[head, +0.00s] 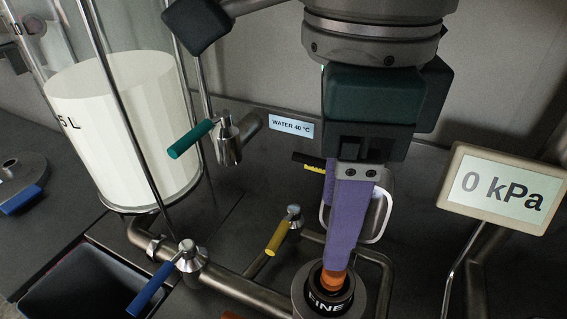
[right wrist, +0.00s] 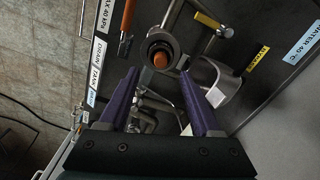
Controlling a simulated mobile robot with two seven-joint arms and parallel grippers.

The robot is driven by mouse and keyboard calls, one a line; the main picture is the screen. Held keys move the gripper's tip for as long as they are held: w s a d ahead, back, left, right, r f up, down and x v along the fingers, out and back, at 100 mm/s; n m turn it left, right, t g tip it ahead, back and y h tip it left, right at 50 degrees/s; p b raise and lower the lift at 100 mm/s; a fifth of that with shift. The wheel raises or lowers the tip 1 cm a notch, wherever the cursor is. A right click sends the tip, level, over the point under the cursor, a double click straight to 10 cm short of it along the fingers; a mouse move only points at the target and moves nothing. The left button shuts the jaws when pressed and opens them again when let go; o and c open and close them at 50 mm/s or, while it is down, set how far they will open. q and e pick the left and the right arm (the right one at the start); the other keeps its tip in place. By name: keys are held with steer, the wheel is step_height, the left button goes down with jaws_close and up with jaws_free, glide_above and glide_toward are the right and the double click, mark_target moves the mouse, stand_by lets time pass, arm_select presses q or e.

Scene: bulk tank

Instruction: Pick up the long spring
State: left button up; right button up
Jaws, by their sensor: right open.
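I cannot make out a long spring in either view. My right gripper (head: 338,268), with purple fingers, points down over a black ring marked FINE (head: 328,301). An orange piece (head: 333,281) stands in the ring, by the fingertips. In the right wrist view the right gripper (right wrist: 159,72) is open, its fingers well apart. There the orange piece (right wrist: 160,60) shows in the round fitting beyond the fingertips; I cannot tell whether they touch it. Part of the fitting is hidden behind the fingers in the head view. My left gripper is not in view.
A tall white tank (head: 130,125) stands at the left. Teal (head: 190,139), blue (head: 150,290) and yellow (head: 277,238) valve handles stick out near the pipes. A display reading 0 kPa (head: 503,190) stands at the right. An orange handle (right wrist: 128,18) is near the fitting.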

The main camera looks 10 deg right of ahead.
mark_target(332, 282)
steer(key=f, duration=0.3)
steer(key=shift+s+f, duration=0.2)
steer(key=shift+s, duration=0.05)
steer(key=f, duration=0.2)
steer(key=d+f+p, duration=0.1)
steer(key=f, duration=0.1)
steer(key=shift+w+f, duration=0.2)
steer(key=shift+f, duration=0.45)
jaws_close()
stand_by(0.6)
